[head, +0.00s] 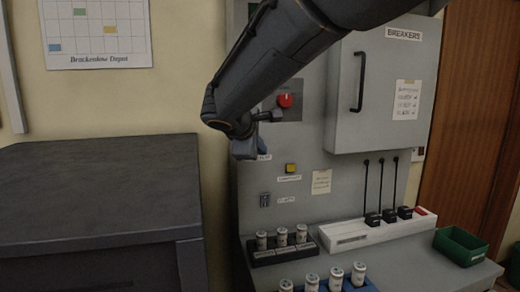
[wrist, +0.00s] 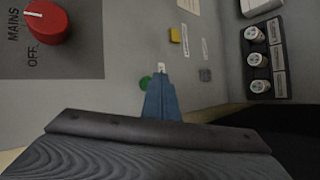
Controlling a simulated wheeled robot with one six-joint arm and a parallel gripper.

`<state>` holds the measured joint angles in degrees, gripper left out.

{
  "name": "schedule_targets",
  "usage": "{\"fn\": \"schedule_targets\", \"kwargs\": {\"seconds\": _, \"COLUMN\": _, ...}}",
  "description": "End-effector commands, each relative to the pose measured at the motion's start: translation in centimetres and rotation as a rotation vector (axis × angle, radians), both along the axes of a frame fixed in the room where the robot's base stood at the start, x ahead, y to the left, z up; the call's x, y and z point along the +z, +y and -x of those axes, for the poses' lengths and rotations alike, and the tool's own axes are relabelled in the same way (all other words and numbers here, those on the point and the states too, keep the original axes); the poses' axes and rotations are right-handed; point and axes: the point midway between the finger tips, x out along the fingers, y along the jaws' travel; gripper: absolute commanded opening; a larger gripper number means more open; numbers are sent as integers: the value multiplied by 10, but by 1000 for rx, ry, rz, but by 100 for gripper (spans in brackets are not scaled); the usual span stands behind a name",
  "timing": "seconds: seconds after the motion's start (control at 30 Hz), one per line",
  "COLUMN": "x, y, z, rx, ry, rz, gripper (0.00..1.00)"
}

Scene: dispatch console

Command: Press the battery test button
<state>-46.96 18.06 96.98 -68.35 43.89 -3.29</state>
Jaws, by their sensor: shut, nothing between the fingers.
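My gripper (head: 246,150) is shut and empty in front of the grey panel, left of the yellow button. In the wrist view its blue fingers (wrist: 161,88) point at the panel. A round green button (wrist: 146,82) shows just left of the fingers, partly covered by them. In the head view the green button is hidden behind my gripper. A square yellow button (head: 291,168) has a small label under it; it also shows in the wrist view (wrist: 174,34), apart from the fingertips. The small labels are too blurred to read, so I cannot tell which button is the battery test.
A red mains knob (head: 285,100) sits above the buttons and a small grey switch (head: 265,200) below. The breaker cabinet (head: 375,90) is at the right. A black rack (head: 283,252) of cylinders and a green bin (head: 460,246) stand on the ledge. A dark desk (head: 100,190) is at left.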

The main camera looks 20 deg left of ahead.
Motion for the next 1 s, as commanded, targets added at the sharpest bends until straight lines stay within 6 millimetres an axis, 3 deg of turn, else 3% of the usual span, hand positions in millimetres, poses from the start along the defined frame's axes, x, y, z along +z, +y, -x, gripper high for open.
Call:
{"fn": "schedule_targets", "kwargs": {"seconds": 0.23, "x": 1, "y": -2, "z": 4, "rx": 0, "ry": -1, "rz": -1, "gripper": 0}}
{"fn": "schedule_targets", "kwargs": {"seconds": 0.7, "x": 0, "y": -24, "z": 39, "rx": 1, "ry": -1, "rz": -1, "gripper": 0}}
{"fn": "schedule_targets", "kwargs": {"seconds": 1.0, "x": 0, "y": -26, "z": 43, "rx": 0, "ry": 0, "rz": 0, "gripper": 0}}
